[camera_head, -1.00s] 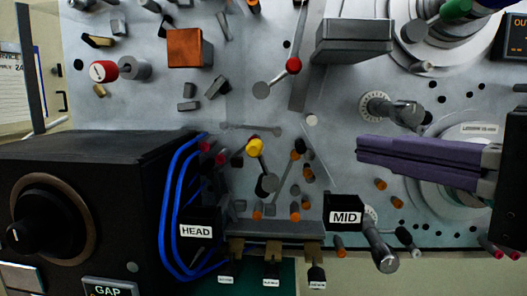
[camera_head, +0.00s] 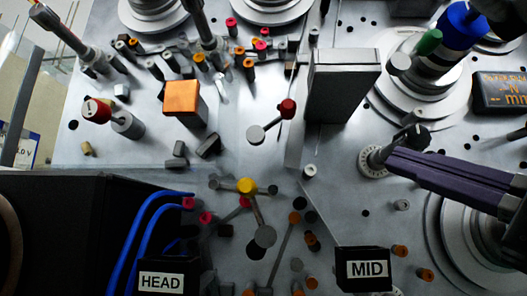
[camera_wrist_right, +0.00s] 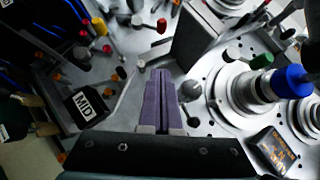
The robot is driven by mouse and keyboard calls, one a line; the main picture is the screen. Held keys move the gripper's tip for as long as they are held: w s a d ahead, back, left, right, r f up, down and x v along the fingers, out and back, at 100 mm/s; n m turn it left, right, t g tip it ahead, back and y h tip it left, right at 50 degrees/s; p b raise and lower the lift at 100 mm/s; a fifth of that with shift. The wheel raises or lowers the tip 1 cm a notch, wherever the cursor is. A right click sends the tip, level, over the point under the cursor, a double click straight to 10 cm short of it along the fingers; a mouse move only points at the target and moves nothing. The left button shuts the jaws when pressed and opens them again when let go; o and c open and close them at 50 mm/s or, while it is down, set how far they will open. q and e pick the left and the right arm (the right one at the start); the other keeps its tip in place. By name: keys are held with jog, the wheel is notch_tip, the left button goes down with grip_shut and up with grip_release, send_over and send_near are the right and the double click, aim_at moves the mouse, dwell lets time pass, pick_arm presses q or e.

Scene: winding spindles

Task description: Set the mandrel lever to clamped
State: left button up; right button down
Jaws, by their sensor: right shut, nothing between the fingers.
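No lever in view carries a readable mandrel label, so I cannot tell which one it is. A green-handled lever (camera_head: 429,41) stands by the blue-topped spindle (camera_head: 462,25). A dark grey crank lever (camera_head: 410,138) sits on a round graduated dial (camera_head: 372,162). My right gripper (camera_head: 391,162), with purple fingers pressed together and empty, overlaps this dial's edge in the head view; contact cannot be told. The fingers also show in the wrist view (camera_wrist_right: 160,75). My left gripper is out of view.
A tall grey block (camera_head: 342,88) stands between the red-ball lever and the spindle. An orange-topped block (camera_head: 182,98) is at left. The MID block (camera_head: 363,269) and HEAD block (camera_head: 168,277) stand in front. Several small pegs crowd the plate.

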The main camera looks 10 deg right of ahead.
aim_at(310, 105)
jog(key=shift+s+a+r+p+x, duration=0.3)
jog(key=shift+p+x, duration=0.65)
jog(key=shift+x, duration=1.2)
jog(key=shift+s+a+r+p+x, duration=0.15)
jog(key=shift+a+p+x, duration=0.25)
jog(key=shift+p+x, duration=1.15)
jog(key=shift+s+a+r+p+x, duration=0.15)
jog(key=shift+s+a+p+x, duration=0.2)
jog(key=shift+x, duration=2.35)
notch_tip(310, 105, up, 2)
jog(key=n+g+p, duration=0.1)
jog(key=p, duration=0.2)
jog(key=n+g+p, duration=0.1)
jog(key=n+p, duration=0.1)
jog(key=p, duration=0.1)
jog(key=shift+w+a+r+y, duration=0.1)
jog(key=shift+r+y, duration=0.1)
jog(key=shift+y, duration=0.2)
jog(key=shift+g+p, duration=0.3)
jog(key=shift+p, duration=0.1)
jog(key=shift+a+f+n, duration=0.1)
jog(key=shift+f+n, duration=0.1)
jog(key=shift+n, duration=0.1)
